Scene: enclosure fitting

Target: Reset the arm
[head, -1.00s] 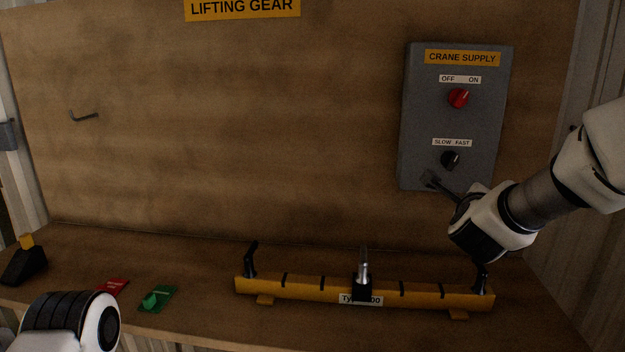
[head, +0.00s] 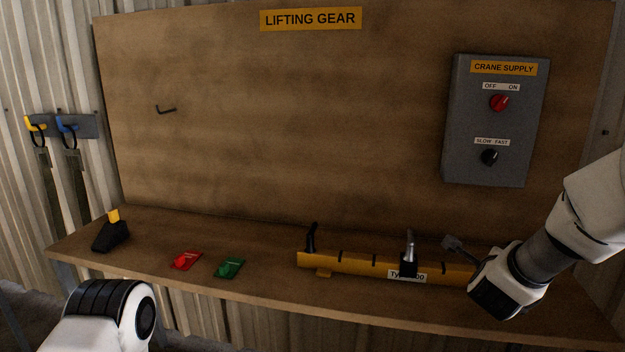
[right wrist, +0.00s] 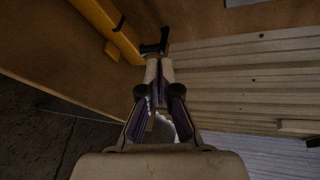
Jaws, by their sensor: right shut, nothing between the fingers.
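My right arm comes in from the right in the head view, and its gripper (head: 453,243) is shut and empty. It hangs in front of the right part of the yellow lifting beam (head: 345,263) and below the grey crane supply box (head: 455,150), apart from the box. In the right wrist view the closed gripper fingers (right wrist: 157,72) point toward the black end post (right wrist: 153,47) of the beam (right wrist: 103,20). My forearm hides the beam's right end in the head view. Only a rounded white and black part of my left arm shows at the lower left; its gripper is out of view.
The box carries a red switch (head: 498,103) and a black knob (head: 489,157). A red tag (head: 186,260), a green tag (head: 230,267) and a black and yellow object (head: 110,233) sit on the bench (head: 270,282). A hook (head: 166,110) is on the board.

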